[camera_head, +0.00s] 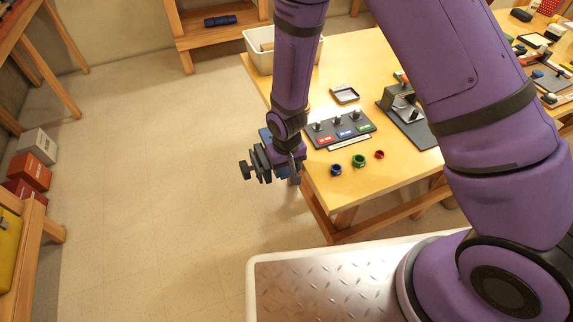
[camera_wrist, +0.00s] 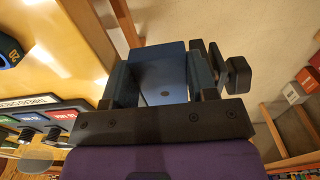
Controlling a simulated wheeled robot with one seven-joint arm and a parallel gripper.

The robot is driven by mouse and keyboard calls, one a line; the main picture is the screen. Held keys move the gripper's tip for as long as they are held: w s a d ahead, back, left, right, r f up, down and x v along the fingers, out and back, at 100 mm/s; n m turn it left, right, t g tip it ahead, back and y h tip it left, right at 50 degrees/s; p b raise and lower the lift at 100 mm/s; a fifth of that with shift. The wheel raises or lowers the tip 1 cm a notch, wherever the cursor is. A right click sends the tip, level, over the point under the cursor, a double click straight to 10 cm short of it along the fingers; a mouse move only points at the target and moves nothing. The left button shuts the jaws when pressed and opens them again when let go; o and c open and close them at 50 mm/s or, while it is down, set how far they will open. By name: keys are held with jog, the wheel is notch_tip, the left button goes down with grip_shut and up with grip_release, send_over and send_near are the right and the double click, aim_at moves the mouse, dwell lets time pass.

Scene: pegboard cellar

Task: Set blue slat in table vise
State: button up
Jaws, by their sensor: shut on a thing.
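A dark table vise (camera_head: 257,161) with a black knob on its left side sits at the left edge of the wooden table. Its black knob (camera_wrist: 238,75) also shows at the right in the wrist view, over the floor side. My gripper (camera_wrist: 160,88) is shut on the blue slat (camera_wrist: 160,76), which spans the space between the fingers and has a small dark hole. My gripper (camera_head: 279,160) is right at the vise and covers much of it. A blue part shows beside it in the head view. I cannot tell whether the slat lies between the vise jaws.
On the table (camera_head: 345,185) to the right stand a dark labelled tray (camera_head: 338,130), several coloured rings (camera_head: 358,160), a small open tray (camera_head: 345,94) and a grey fixture (camera_head: 400,100). A white bin (camera_head: 258,62) stands behind my arm.

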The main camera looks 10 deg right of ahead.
jog(key=shift+f, duration=0.15)
jog(key=o, duration=1)
jog(key=shift+c, duration=0.2)
notch_tip(320, 180, up, 13)
